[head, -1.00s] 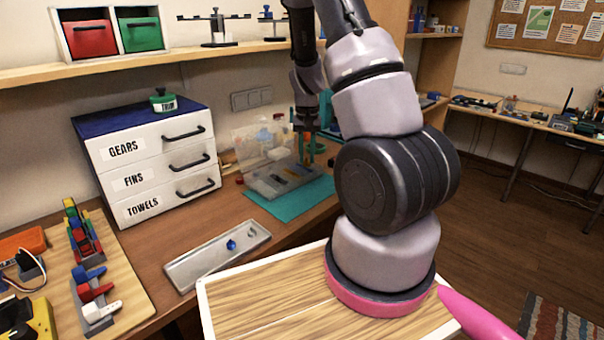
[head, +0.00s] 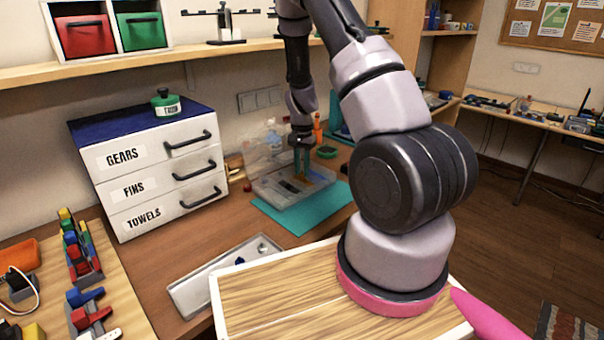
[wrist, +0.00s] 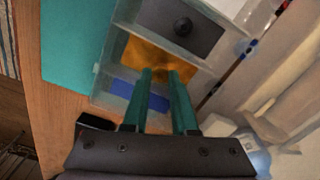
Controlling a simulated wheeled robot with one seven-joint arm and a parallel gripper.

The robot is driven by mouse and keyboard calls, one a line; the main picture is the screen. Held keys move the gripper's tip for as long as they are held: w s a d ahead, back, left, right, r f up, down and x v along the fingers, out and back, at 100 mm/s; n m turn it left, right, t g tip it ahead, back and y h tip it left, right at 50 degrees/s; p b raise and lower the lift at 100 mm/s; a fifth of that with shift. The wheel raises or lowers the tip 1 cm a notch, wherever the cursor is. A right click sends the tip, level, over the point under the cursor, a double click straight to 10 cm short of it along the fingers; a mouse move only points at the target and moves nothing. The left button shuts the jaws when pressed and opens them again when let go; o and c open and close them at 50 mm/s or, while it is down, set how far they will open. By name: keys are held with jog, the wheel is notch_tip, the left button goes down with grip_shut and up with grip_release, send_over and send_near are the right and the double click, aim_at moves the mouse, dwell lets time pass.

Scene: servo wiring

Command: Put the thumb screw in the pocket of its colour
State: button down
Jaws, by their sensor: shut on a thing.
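My gripper (head: 301,168) is over the clear compartment box (head: 322,178), its fingers pointing down. In the wrist view the two green fingers (wrist: 160,76) are close together over an orange pocket (wrist: 146,52). They are shut on the thumb screw, which is barely distinguishable between the fingertips; its colour blends with the orange behind it. A blue pocket (wrist: 153,101) lies beside the orange one, on the gripper side. A dark grey pocket (wrist: 205,36) on the far side holds a black round knob (wrist: 183,26). I cannot tell whether the screw touches the pocket floor.
The box stands on a teal mat (head: 300,215). A metal tray (head: 200,290) in front holds a small blue piece (head: 240,261) and a grey one. A white drawer unit (head: 150,170) stands left. An orange bottle (head: 317,130) stands behind the box.

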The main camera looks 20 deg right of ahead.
jog(key=shift+f, duration=0.85)
jog(key=shift+f, duration=0.1)
jog(key=c, duration=0.7)
grip_release()
